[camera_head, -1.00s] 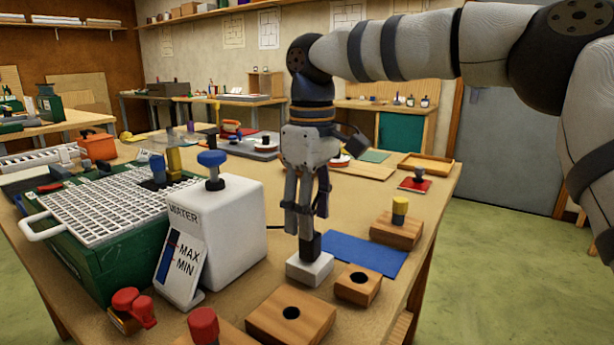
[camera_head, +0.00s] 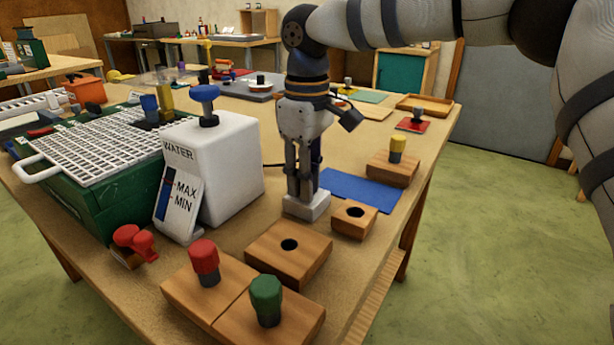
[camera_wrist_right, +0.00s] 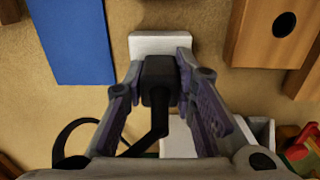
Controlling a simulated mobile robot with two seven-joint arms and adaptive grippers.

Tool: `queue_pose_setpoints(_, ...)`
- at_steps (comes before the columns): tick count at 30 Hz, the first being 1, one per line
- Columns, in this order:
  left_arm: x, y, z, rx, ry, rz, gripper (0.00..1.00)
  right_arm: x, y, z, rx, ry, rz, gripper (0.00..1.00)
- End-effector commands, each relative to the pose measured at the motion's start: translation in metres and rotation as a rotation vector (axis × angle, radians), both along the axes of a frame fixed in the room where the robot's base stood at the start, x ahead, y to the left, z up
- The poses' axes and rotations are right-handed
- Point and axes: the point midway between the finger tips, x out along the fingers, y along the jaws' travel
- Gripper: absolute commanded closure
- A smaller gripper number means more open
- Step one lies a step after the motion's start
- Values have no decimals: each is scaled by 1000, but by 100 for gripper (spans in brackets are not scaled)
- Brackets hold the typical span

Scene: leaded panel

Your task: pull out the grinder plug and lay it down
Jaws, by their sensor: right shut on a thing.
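The black grinder plug (camera_wrist_right: 160,80) shows in the wrist view, with its cable (camera_wrist_right: 152,138) running back toward my wrist. It stands at the white socket block (camera_wrist_right: 160,43). That block (camera_head: 306,207) rests on the table in the head view. My right gripper (camera_wrist_right: 160,88) points down and is shut on the plug, one finger on each side. In the head view the right gripper (camera_head: 303,190) reaches down to the block and its fingers hide the plug. I cannot see how deep the plug sits. My left gripper is not in view.
A blue mat (camera_head: 360,190) lies clear just right of the socket block. Wooden blocks with holes (camera_head: 288,262) (camera_head: 354,220) stand in front. A white water tank (camera_head: 232,165) stands left, and a yellow-knobbed block (camera_head: 392,168) is behind the mat's right end.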

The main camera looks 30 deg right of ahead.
Motion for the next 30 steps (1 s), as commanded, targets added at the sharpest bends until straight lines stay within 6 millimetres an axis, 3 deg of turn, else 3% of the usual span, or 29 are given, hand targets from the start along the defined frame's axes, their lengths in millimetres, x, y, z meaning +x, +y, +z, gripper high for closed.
queue_pose_setpoints(30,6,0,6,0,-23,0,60,0,0,15,0,-4,0,100)
